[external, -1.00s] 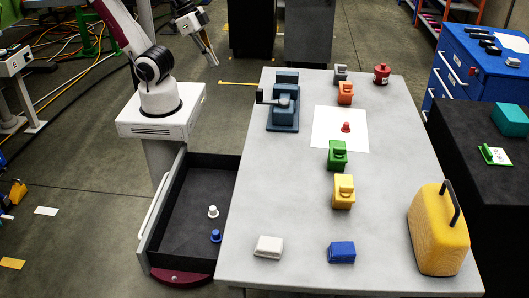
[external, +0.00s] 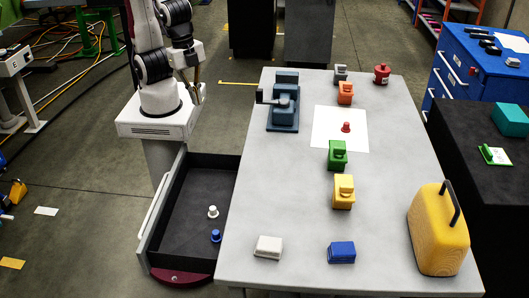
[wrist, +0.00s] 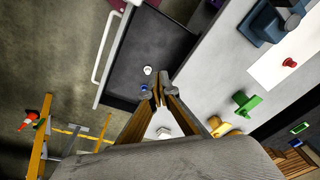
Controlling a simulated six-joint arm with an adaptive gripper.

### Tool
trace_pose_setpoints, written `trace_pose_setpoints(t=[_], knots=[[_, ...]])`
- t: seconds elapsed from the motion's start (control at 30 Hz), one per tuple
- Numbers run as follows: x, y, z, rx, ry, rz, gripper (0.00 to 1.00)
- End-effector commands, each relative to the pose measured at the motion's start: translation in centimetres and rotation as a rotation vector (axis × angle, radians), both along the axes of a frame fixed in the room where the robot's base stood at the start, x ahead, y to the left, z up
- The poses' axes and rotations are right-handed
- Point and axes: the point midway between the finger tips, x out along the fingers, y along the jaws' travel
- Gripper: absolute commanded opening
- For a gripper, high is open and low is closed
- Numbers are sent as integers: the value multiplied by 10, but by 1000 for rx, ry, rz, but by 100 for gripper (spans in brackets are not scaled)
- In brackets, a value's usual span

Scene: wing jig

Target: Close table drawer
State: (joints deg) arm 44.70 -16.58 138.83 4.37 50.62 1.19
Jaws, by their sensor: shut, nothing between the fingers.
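The table drawer (external: 190,188) stands open, sticking out from the left side of the grey table (external: 270,200). Its inside is dark, with a long white handle (external: 154,217) on the outer front. A white knobbed piece (external: 213,212) and a blue one (external: 215,236) lie in it. The drawer also shows in the wrist view (wrist: 145,42), with its handle (wrist: 104,48) at the left. My gripper (external: 195,100) is shut and empty, beside my base and above the drawer's far end, apart from it. In the wrist view the fingertips (wrist: 160,84) overlap the drawer area.
On the table are a dark blue vise-like device (external: 284,105), green (external: 338,155) and yellow (external: 343,192) blocks, white (external: 268,247) and blue (external: 341,252) blocks, and a yellow case (external: 438,235). The floor left of the drawer is mostly clear.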

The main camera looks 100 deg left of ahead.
Motion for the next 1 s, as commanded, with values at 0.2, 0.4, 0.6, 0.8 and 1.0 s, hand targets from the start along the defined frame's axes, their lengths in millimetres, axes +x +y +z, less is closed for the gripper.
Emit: trace_pose_setpoints(t=[0.2,0.4,0.6,0.8,1.0], knots=[[-14,-31,-18,69,21,-184,0],[-29,-56,-35,132,30,-357,0],[-48,-82,-53,196,31,-538,0],[-70,-107,-73,261,25,-730,0],[-95,-130,-95,329,12,-936,0]])
